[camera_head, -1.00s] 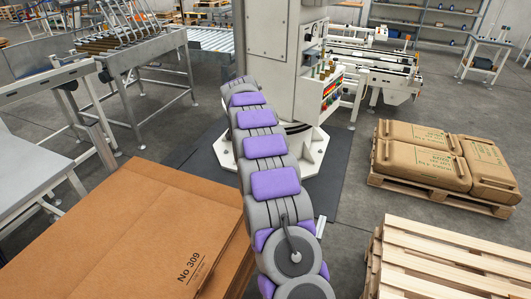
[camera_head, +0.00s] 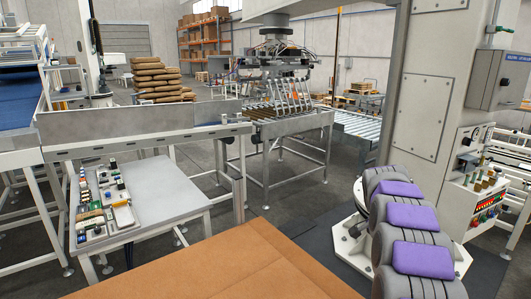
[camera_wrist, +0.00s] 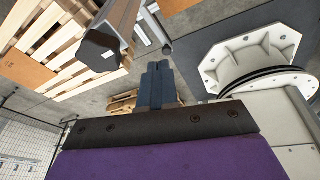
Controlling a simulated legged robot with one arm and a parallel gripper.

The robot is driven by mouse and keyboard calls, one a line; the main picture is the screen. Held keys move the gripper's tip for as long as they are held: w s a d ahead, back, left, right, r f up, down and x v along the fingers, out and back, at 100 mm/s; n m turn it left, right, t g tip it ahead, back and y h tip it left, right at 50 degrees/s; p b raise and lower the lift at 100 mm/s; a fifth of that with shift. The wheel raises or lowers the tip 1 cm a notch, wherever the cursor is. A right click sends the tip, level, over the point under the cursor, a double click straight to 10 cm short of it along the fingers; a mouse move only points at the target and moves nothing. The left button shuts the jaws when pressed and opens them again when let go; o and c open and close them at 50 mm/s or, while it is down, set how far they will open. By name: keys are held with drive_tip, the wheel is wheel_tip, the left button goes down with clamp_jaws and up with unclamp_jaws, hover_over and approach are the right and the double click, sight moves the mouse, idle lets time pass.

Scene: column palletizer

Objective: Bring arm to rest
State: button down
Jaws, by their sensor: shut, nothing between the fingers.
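My arm (camera_head: 410,230), grey with purple pads, shows at the lower right of the head view, in front of the column's white base. Its far end runs out of the bottom of that view, so my gripper is not seen there. In the wrist view my gripper (camera_wrist: 155,86) shows two dark blue-grey fingers side by side, shut with nothing between them. They point over the grey floor, and a wooden pallet (camera_wrist: 122,103) shows behind them.
A large cardboard stack (camera_head: 230,268) lies close in front at the bottom. A grey table (camera_head: 150,205) with small parts stands left, a roller conveyor (camera_head: 365,126) behind. The white column (camera_head: 415,90) rises at right. Slatted pallets (camera_wrist: 50,35) show at upper left in the wrist view.

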drive_tip(key=s+a+r+n+y, duration=0.1)
drive_tip(key=s+a+r+n, duration=0.25)
drive_tip(key=s+a, duration=0.5)
drive_tip(key=s+a+r+n+y, duration=0.15)
drive_tip(key=s+a+n, duration=0.35)
drive_tip(key=s, duration=0.7)
drive_tip(key=s+a+f+n, duration=0.1)
drive_tip(key=s+a+n, duration=0.1)
drive_tip(key=s, duration=0.6)
drive_tip(key=s+a+f+n+g, duration=0.1)
drive_tip(key=s+a, duration=0.3)
drive_tip(key=s, duration=0.4)
drive_tip(key=s+a+f+n+g, duration=0.1)
drive_tip(key=s+a+f+n, duration=0.1)
drive_tip(key=s, duration=0.6)
drive_tip(key=shift+s+a+n, duration=0.3)
drive_tip(key=shift+a+n, duration=0.15)
drive_tip(key=shift+a, duration=0.1)
